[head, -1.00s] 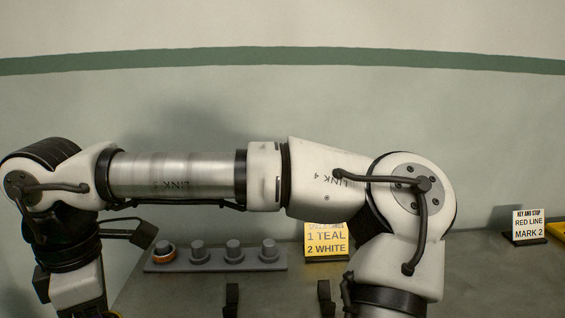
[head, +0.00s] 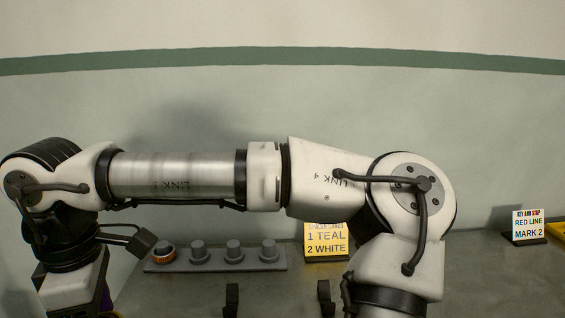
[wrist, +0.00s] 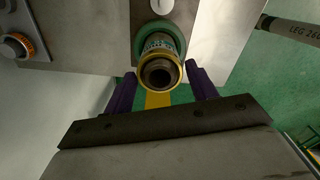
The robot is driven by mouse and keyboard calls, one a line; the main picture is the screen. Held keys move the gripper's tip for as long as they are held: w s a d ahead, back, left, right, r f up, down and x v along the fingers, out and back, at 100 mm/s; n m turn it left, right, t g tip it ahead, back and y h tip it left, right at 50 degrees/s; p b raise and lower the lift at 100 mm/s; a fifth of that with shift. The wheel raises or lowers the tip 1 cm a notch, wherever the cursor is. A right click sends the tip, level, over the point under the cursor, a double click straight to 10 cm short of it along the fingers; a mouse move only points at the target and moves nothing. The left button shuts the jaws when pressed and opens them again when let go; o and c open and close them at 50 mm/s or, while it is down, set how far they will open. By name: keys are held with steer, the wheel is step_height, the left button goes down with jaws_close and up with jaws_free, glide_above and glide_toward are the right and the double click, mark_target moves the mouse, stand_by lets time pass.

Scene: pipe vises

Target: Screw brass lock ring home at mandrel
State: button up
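In the wrist view, the mandrel (wrist: 158,43) is a printed metal cylinder with a dark bored end, standing out from a teal round base (wrist: 141,47). The brass lock ring (wrist: 178,78) sits around its near end, seen almost end-on. My gripper (wrist: 160,72) has purple fingers on the left and right of the ring, with what looks like a narrow gap on each side. The fingers look open around it, not closed on it. In the head view, the mandrel and ring are not visible, and only a purple sliver of my gripper shows at the lower left edge.
A grey rack with several grey knobs (head: 234,252), one with an orange ring (head: 164,252), stands on the bench (head: 430,290). A card reads 1 TEAL, 2 WHITE (head: 326,240); another reads RED LINE, MARK 2 (head: 527,227).

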stand_by(0.3)
steer(key=n, duration=0.5)
steer(key=shift+n+p, duration=0.3)
steer(key=n, duration=0.4)
steer(key=shift+n, duration=0.4)
jaws_close()
steer(key=m, duration=0.2)
steer(key=shift+m+b, duration=0.3)
steer(key=m, duration=0.5)
steer(key=shift+m, duration=0.3)
